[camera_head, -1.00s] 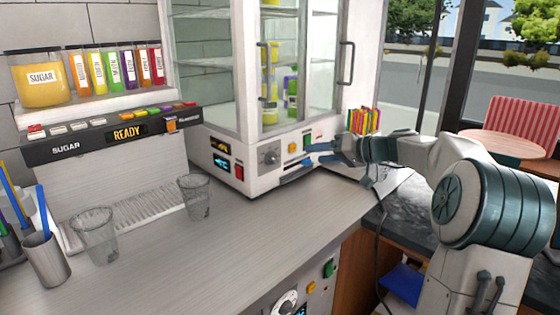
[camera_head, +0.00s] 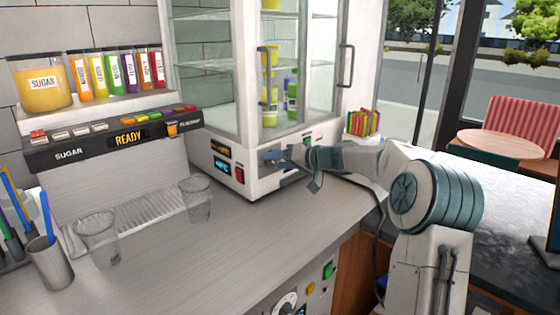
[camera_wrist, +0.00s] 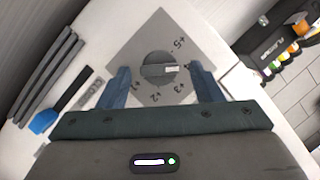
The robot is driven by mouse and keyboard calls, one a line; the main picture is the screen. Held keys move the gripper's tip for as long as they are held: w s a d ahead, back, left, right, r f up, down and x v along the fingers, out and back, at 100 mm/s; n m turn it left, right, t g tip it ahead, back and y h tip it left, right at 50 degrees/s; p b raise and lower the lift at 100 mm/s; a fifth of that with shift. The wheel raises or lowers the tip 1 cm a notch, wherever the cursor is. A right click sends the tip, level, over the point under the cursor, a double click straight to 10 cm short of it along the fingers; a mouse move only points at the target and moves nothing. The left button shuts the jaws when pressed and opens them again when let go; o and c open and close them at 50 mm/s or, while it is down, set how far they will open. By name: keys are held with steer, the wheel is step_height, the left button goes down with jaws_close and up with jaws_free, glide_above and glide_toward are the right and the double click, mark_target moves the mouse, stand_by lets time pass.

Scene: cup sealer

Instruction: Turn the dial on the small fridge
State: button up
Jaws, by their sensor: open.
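The small fridge (camera_head: 222,150) is a white glass-doored cabinet on the counter, with a control panel along its lower front. Its grey round dial (camera_wrist: 158,68) shows in the wrist view, on a grey plate marked with numbers. In the wrist view my gripper (camera_wrist: 168,85) is open, with one blue finger on each side of the dial. I cannot tell whether the fingers touch it.
Two clear cups (camera_head: 97,238) stand on the counter at left. A rack of colourful packets (camera_head: 363,123) stands right of the fridge.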

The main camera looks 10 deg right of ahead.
steer(key=c, duration=1)
steer(key=shift+f, duration=0.1)
steer(key=m+y+b, duration=0.1)
steer(key=m+b, duration=0.1)
steer(key=m, duration=0.2)
steer(key=f+m+t+y+b, duration=0.1)
steer(key=m+y+b, duration=0.1)
steer(key=m, duration=0.2)
steer(key=m+t+y+b, duration=0.1)
steer(key=m+y+b, duration=0.1)
steer(key=m, duration=0.2)
steer(key=shift+d+f+m+b, duration=0.2)
steer(key=shift+f+m+b, duration=0.1)
steer(key=shift+b, duration=0.1)
steer(key=m+t+b, duration=0.1)
steer(key=m+t, duration=0.1)
steer(key=m, duration=0.4)
steer(key=shift+a+f, duration=0.1)
steer(key=shift+a, duration=0.05)
